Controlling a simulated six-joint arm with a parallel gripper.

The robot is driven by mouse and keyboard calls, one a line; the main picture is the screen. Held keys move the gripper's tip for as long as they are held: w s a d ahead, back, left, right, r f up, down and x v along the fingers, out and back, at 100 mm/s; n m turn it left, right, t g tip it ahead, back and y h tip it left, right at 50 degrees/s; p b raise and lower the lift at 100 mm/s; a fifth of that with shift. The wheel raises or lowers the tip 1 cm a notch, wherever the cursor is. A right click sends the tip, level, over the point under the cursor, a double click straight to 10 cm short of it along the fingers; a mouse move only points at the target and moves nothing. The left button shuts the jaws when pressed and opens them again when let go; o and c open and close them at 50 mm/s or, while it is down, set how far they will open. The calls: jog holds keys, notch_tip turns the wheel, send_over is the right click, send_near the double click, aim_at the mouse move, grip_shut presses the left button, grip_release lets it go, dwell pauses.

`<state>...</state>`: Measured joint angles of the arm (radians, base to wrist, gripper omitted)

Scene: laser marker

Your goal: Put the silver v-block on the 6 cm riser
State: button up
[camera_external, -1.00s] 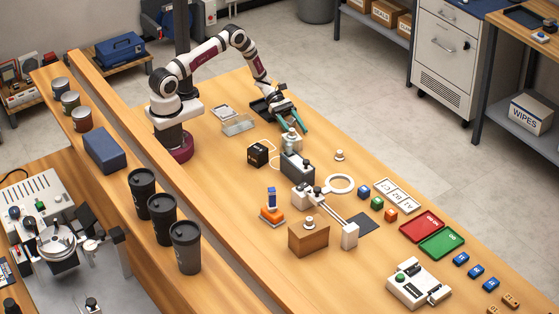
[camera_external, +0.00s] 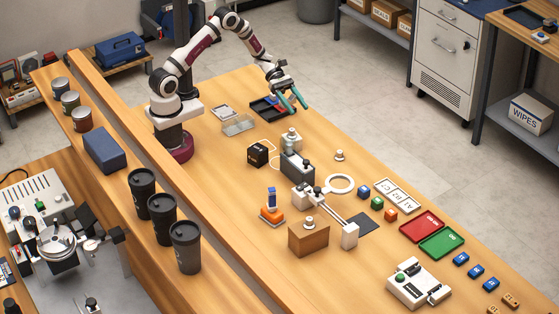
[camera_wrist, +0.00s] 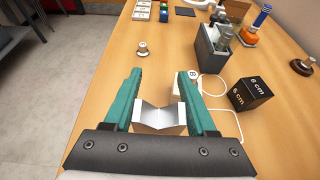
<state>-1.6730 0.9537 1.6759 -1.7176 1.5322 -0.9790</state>
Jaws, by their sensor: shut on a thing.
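The silver v-block (camera_wrist: 159,120) sits between the teal fingers of my gripper (camera_wrist: 163,88) in the wrist view, its V notch facing the fingertips. My gripper (camera_external: 297,103) is shut on it, raised above the table; the block is hard to make out in the external view. The 6 cm riser is a black cube (camera_wrist: 250,92) with white "6 cm" lettering, to the right of my gripper in the wrist view. It stands on the table left of a grey box in the external view (camera_external: 258,154), with nothing on its top.
A dark tray (camera_external: 262,110) lies below my gripper, with a clear box (camera_external: 238,125) beside it. A grey open box (camera_external: 298,167) and a white cable lie close to the riser. A small knobbed weight (camera_external: 339,155) stands on otherwise open wood.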

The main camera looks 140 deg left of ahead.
aim_at(258, 156)
jog(key=w+d, duration=0.2)
jog(key=w+d+r+m+h, duration=0.1)
jog(key=w+d, duration=0.1)
jog(key=d, duration=0.1)
jog(key=w+d+r+h, duration=0.1)
jog(key=w+d, duration=0.1)
jog(key=d, duration=0.1)
jog(key=shift+d+m, duration=0.25)
jog(key=shift+m, duration=0.15)
jog(key=w+d+r+m+g+h, duration=0.1)
jog(key=w+d, duration=0.1)
jog(key=d, duration=0.4)
jog(key=w+d+r+m+h, duration=0.1)
jog(key=w+d+h, duration=0.1)
jog(key=d, duration=0.4)
jog(key=f, duration=0.5)
jog(key=d+f, duration=0.1)
jog(key=f, duration=0.1)
jog(key=shift+s+f, duration=0.15)
jog(key=shift+f, duration=0.25)
jog(key=shift+f, duration=0.1)
jog(key=o, duration=1.4)
